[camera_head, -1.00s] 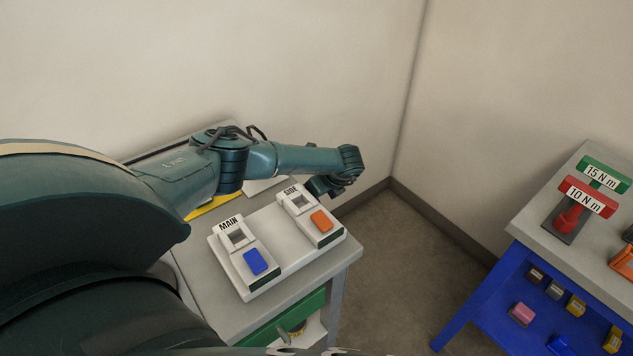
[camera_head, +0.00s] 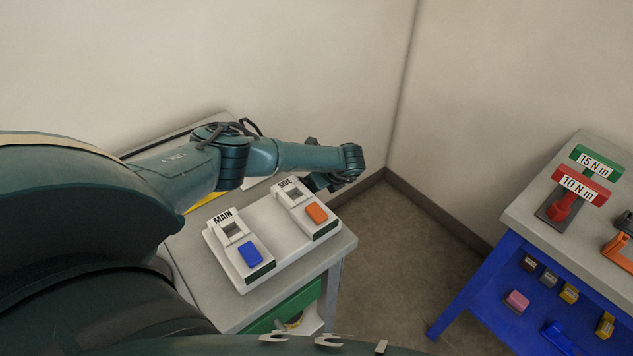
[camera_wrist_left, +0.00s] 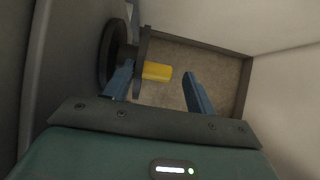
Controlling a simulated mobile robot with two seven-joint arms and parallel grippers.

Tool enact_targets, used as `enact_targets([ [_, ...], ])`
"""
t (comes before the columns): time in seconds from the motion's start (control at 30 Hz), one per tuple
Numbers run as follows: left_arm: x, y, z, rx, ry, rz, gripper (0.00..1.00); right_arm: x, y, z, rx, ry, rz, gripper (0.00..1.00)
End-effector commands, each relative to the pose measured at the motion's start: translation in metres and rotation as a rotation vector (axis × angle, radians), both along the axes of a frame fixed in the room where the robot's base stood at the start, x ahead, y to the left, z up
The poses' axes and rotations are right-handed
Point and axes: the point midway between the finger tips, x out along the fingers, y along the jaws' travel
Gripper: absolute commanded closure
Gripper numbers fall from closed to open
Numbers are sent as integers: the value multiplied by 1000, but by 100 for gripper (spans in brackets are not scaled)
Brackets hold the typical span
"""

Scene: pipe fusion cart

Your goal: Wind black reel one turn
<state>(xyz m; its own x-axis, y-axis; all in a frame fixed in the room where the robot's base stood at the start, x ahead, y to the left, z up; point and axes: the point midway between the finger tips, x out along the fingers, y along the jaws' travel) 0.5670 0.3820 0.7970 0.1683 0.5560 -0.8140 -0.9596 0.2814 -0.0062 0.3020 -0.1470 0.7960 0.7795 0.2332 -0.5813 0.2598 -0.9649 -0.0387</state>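In the left wrist view a black reel (camera_wrist_left: 107,52) stands at the upper left, seen nearly edge-on. A yellow handle (camera_wrist_left: 157,71) sticks out from it to the right. My left gripper (camera_wrist_left: 158,72) is open, with its two blue fingers apart. The handle shows in the gap between the fingertips, and the left finger overlaps the reel's lower edge. I cannot tell whether either finger touches. In the head view my left arm reaches over the grey cart, and its gripper is mostly hidden behind the wrist. The reel does not show there. My right gripper is out of view.
A white panel (camera_head: 268,226) marked MAIN and SIDE, with blue and orange buttons, lies on the grey cart (camera_head: 210,272) below my left arm. A blue bench (camera_head: 478,290) with red and green torque tools stands at right. Bare floor (camera_head: 400,240) lies between.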

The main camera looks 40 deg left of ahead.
Motion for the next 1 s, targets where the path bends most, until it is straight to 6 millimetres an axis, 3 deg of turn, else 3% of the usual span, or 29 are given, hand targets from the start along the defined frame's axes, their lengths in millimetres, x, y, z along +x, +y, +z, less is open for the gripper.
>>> enact_targets([
  [0.43,-2,-6,8,-2,3,-1,47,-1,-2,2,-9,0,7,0],
  [1.0,-19,-66,95,-1,-2,-3,47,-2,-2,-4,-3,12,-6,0],
])
